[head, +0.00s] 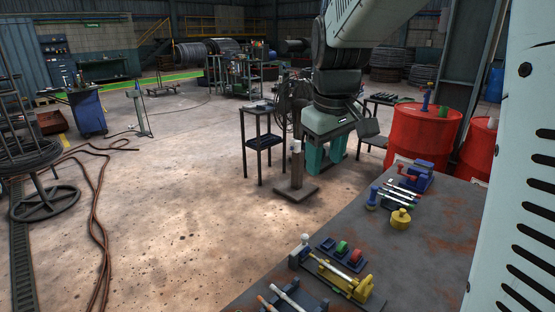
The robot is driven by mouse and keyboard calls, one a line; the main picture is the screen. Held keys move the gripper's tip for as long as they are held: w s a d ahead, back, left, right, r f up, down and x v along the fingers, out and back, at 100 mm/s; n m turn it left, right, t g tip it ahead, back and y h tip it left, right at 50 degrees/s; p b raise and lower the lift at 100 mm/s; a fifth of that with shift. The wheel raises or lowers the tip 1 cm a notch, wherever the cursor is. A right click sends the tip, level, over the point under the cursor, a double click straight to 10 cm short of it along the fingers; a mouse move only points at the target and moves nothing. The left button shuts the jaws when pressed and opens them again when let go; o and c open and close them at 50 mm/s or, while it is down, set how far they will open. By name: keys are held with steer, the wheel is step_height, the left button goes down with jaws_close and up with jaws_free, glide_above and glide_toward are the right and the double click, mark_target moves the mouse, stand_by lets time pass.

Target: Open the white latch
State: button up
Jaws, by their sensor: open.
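No part is clearly recognisable as the white latch. White candidates are a white cap (296,146) on a floor post, a white knob (304,239) at the near end of the workbench, and a pale bar (333,270) beside a yellow block. My gripper (327,162), with teal fingers, hangs pointing down at upper centre. It is open and appears empty, just right of the post in the picture. I see no contact with the bench parts, which lie lower in the picture. My arm hides part of the background.
The rusty grey workbench (425,240) carries small coloured blocks, bars and a yellow weight-like piece (400,219). Red drums (420,135) stand behind it. A dark small table (262,135) stands left of the post. Open concrete floor lies at left centre; a brown hose (99,230) crosses it.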

steer(key=w+f+n+g, duration=0.2)
steer(key=w+f+n, duration=0.1)
steer(key=w+f, duration=0.7)
steer(key=n, duration=0.2)
glide_above(305, 235)
step_height(305, 235, down, 12)
steer(key=shift+g, duration=0.4)
step_height(305, 235, down, 11)
steer(key=shift+a+r, duration=0.1)
jaws_close()
